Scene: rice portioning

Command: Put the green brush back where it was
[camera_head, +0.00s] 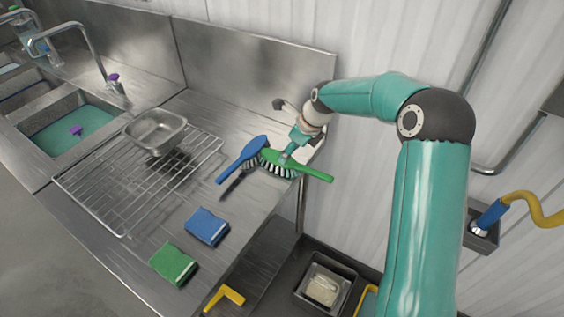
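The green brush (316,174) is at the right end of the steel counter, its bristles facing down toward me and its handle pointing right, past the counter edge. My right gripper (287,155) reaches down to it from behind and appears shut on it near the head; the fingertips are partly hidden. The blue brush (230,169) is just left of the green one, its handle pointing down-left, with a dark shadow below it. The two brush heads overlap in view; I cannot tell whether they touch. My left gripper is not in view.
A wire rack (100,187) with a metal pan (155,128) is on the counter (200,273). A blue sponge (207,227) and a green sponge (173,263) lie in front. A sink (70,128) is at left. A dark container (324,284) stands lower right, beside yellow handles.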

